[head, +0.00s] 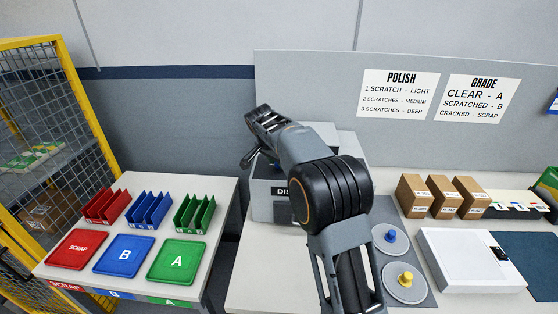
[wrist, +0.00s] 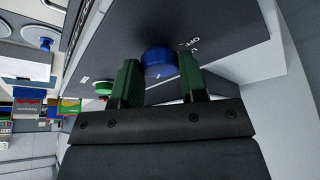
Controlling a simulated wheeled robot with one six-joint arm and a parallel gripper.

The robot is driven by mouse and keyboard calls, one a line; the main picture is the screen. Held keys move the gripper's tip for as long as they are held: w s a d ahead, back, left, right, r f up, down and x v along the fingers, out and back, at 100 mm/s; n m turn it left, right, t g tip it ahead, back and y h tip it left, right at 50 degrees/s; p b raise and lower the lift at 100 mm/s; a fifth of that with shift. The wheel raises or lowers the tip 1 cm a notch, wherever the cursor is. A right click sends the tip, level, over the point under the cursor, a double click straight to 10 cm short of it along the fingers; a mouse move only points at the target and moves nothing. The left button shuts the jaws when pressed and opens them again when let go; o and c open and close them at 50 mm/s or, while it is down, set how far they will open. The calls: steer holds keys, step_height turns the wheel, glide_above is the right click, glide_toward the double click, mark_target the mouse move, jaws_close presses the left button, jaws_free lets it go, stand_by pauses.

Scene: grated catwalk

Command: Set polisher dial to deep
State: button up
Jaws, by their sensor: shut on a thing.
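The blue dial knob (wrist: 160,64) sits on the dark front panel of a grey machine, which fills the upper part of the wrist view. My gripper (wrist: 159,68) has its two green fingers on either side of the knob, shut on it. White lettering "OFF" (wrist: 190,42) shows beside the knob, with another mark partly hidden by the right finger. The knob's pointer and the other settings cannot be read. In the head view the grey machine (head: 262,208) stands behind my arm, with a dark label beginning "DIS"; my arm hides its dial.
A green button (wrist: 104,87) is left of my gripper. Discs with a blue knob (head: 390,238) and a yellow knob (head: 405,279) lie right of my arm. Small cartons (head: 412,195) and a white case (head: 470,262) stand farther right. Red, blue and green trays (head: 178,262) are left. A polish sign (head: 398,95) hangs behind.

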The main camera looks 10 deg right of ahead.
stand_by(0.3)
steer(key=o, duration=0.9)
steer(key=v, duration=1.4)
steer(key=shift+f, duration=0.1)
